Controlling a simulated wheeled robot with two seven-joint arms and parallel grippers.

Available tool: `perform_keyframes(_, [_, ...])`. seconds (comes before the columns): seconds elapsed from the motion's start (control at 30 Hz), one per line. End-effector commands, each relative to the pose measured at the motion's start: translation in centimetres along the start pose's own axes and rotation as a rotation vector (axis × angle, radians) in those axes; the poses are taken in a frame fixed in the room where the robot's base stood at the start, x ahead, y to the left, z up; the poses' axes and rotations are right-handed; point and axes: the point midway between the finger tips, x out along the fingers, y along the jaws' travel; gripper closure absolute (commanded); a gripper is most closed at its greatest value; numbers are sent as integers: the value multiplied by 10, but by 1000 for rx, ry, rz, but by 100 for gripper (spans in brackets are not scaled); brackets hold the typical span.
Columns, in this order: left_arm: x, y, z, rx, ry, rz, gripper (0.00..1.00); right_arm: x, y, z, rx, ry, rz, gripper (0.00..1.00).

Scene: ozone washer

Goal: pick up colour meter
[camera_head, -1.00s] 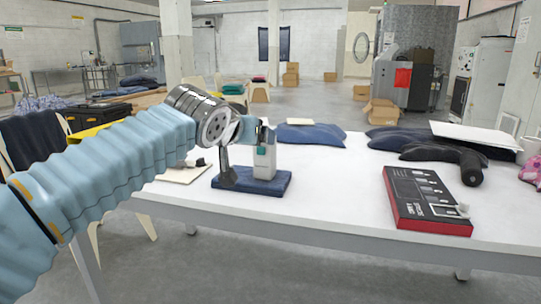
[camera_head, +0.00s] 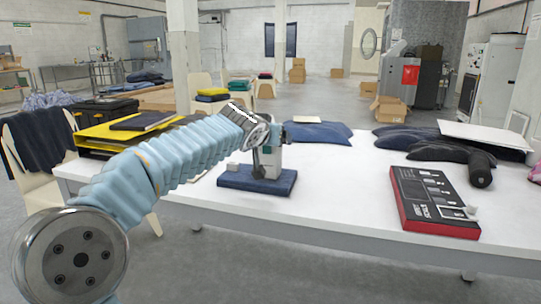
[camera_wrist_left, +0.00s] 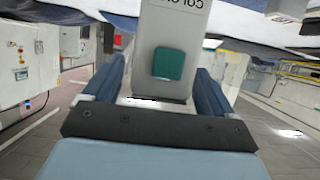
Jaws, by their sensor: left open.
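The colour meter (camera_head: 274,158) is a pale, upright block standing on a folded dark blue cloth (camera_head: 240,183) near the table's front edge. In the left wrist view the colour meter (camera_wrist_left: 172,35) shows its pale face, dark lettering and a teal square. My left gripper (camera_head: 264,163) is at the meter and partly hides it in the head view. In the left wrist view its two blue-grey fingers (camera_wrist_left: 160,88) are open, one on each side of the meter. I cannot tell whether they touch it. My right gripper is not in view.
A black and red box (camera_head: 430,198) with small items lies on the white table (camera_head: 340,190) to the right. Dark folded garments (camera_head: 320,132) lie behind, with a white board (camera_head: 495,134) at the back right. The table between the cloth and the box is clear.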

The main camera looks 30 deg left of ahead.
Motion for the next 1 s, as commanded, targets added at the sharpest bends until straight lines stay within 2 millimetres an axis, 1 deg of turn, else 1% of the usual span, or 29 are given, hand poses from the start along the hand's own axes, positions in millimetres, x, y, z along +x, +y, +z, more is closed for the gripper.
perform_keyframes(0.2, [1,0,0,0,1,0,15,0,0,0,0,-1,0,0])
perform_keyframes(0.23, [1,0,0,0,1,0,18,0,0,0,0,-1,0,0])
perform_keyframes(0.77, [1,0,0,1,1,1,99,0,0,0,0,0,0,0])
perform_keyframes(1.0, [0,0,-1,1,3,1,100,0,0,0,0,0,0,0])
